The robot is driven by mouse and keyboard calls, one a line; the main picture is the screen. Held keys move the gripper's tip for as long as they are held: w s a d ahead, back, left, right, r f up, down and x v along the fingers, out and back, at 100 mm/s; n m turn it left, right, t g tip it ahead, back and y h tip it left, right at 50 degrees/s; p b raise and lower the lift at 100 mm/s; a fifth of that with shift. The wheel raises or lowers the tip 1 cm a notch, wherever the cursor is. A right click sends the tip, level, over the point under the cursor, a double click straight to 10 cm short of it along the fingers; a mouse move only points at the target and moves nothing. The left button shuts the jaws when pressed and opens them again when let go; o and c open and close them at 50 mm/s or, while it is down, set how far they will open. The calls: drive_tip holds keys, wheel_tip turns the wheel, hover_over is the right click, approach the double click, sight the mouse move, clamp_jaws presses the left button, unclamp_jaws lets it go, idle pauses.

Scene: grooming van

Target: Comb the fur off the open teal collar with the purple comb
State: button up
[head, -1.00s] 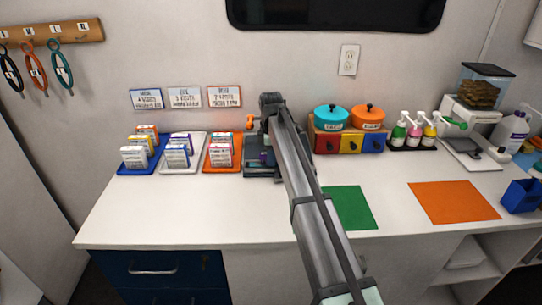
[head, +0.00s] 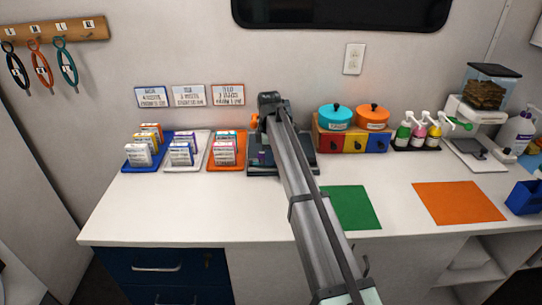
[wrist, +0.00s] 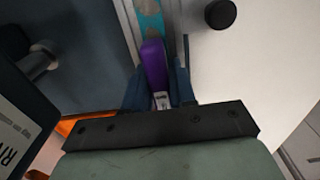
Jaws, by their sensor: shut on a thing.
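My gripper (wrist: 160,78) is shut on the purple comb (wrist: 153,62) in the wrist view, with a blue finger on each side of it. The comb points away from the palm. Its far end is at the near end of a teal strip with brownish patches, the open teal collar (wrist: 149,18). I cannot tell whether comb and collar touch. The collar lies along a pale, narrow bar. In the head view my arm reaches to the dark grey stand (head: 310,166) at the back of the counter and hides most of the gripper, comb and collar.
Blue, white and orange trays (head: 213,165) of small boxes stand left of the stand. A drawer block (head: 354,141) with two lidded pots is close on its right. Green (head: 350,207) and orange mats lie further forward. The front left counter is clear. Looped collars hang on the wall.

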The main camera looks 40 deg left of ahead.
drive_tip(key=shift+w+d, duration=1.5)
drive_tip(key=shift+d, duration=0.05)
drive_tip(key=shift+a, duration=0.1)
drive_tip(key=shift+s+a, duration=0.7)
drive_tip(key=shift+s, duration=0.1)
drive_tip(key=shift+a, duration=0.1)
drive_tip(key=shift+w+d, duration=0.8)
drive_tip(key=shift+d, duration=0.1)
drive_tip(key=shift+s+a, duration=0.1)
drive_tip(key=shift+s+a, duration=0.7)
drive_tip(key=shift+a, duration=0.05)
drive_tip(key=shift+s, duration=0.1)
drive_tip(key=shift+s+a, duration=0.6)
drive_tip(key=shift+a, duration=0.1)
